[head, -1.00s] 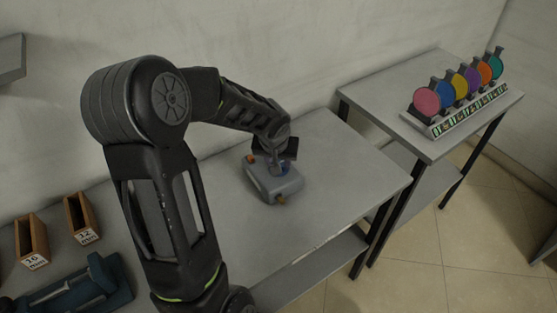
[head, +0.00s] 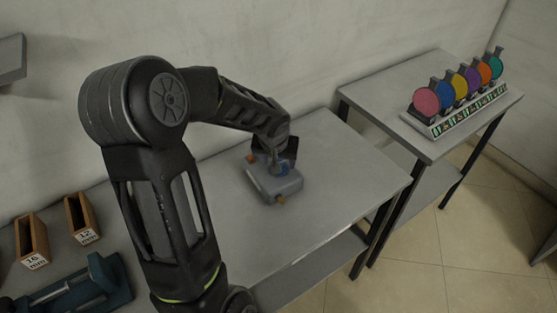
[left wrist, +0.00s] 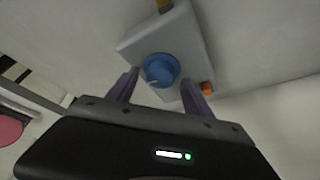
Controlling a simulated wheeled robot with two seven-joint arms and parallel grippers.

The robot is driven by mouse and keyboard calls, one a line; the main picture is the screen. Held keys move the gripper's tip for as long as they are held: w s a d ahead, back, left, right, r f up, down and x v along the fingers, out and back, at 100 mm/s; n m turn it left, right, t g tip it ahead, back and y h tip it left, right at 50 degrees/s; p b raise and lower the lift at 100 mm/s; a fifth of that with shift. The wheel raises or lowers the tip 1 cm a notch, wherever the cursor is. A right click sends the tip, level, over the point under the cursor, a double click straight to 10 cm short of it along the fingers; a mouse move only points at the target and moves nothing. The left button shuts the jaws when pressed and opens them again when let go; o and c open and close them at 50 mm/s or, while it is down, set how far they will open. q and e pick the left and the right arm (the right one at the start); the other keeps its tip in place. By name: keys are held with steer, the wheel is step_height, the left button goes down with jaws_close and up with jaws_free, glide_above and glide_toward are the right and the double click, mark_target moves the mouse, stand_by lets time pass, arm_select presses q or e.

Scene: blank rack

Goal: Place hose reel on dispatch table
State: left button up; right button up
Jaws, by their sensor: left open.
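A grey box-shaped unit (head: 273,186) with a blue knob (left wrist: 161,69) and small orange and yellow fittings lies on the grey table (head: 340,190). Nothing in view plainly looks like a wound hose reel, and I cannot tell whether this unit is it. My left gripper (head: 278,163) is over the unit's far end. In the left wrist view its two open fingers (left wrist: 160,92) point at the unit, one on each side of the knob; I cannot tell whether they touch it. No label shows which table is for dispatch. My right gripper is out of view.
A second table (head: 395,88) at the right bears a rack (head: 463,113) of several coloured discs. Two wooden holders (head: 32,240) and a blue tray (head: 118,290) are at lower left. A wall runs behind. The front table is clear right of the unit.

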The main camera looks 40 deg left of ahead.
arm_select(q)
steer(key=v, duration=1.1)
steer(key=shift+s+r, duration=0.15)
steer(key=shift+r, duration=0.15)
steer(key=shift+d, duration=0.1)
